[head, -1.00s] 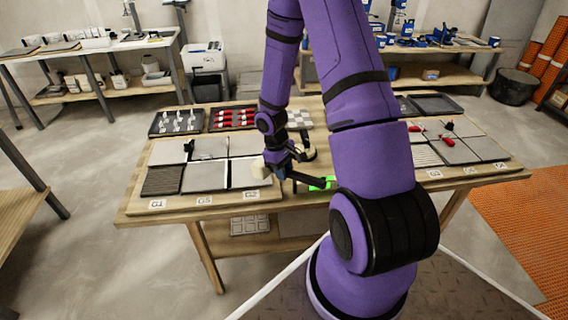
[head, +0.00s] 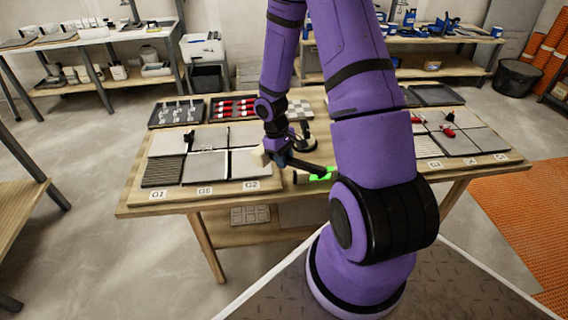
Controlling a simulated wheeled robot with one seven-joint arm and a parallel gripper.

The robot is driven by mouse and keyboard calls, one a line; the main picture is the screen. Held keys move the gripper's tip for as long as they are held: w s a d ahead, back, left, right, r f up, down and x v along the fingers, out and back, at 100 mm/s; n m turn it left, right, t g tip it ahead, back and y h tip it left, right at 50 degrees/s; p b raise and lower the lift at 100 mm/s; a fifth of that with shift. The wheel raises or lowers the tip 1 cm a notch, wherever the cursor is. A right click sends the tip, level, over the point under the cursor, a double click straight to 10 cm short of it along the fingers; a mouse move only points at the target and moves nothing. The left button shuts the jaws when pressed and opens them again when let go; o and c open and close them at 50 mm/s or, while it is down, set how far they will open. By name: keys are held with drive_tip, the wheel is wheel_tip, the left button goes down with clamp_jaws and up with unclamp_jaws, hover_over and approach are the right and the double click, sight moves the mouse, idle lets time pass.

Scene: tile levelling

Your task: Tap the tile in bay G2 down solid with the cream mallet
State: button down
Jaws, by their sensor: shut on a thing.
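My gripper (head: 279,154) is shut on the cream mallet. The mallet's pale block head (head: 258,157) shows just left of the gripper, over the right part of the left tile board. Its dark handle (head: 306,166) seems to stretch to the right. The grey tile in bay G2 (head: 241,167) lies at the front right of that board, behind the G2 label (head: 251,185). The head partly covers the tile's right side. I cannot tell whether the head touches the tile or hangs above it.
A bright green piece (head: 320,174) lies near the table's front edge, beside my arm. Trays with pale clips (head: 177,113) and red pieces (head: 233,107) stand behind the board. A second tile board (head: 455,141) with red tools is at the right. My arm hides the table's middle.

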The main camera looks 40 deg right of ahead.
wheel_tip(320, 180, down, 5)
drive_tip(key=shift+f, duration=0.1)
drive_tip(key=shift+r, duration=2.7)
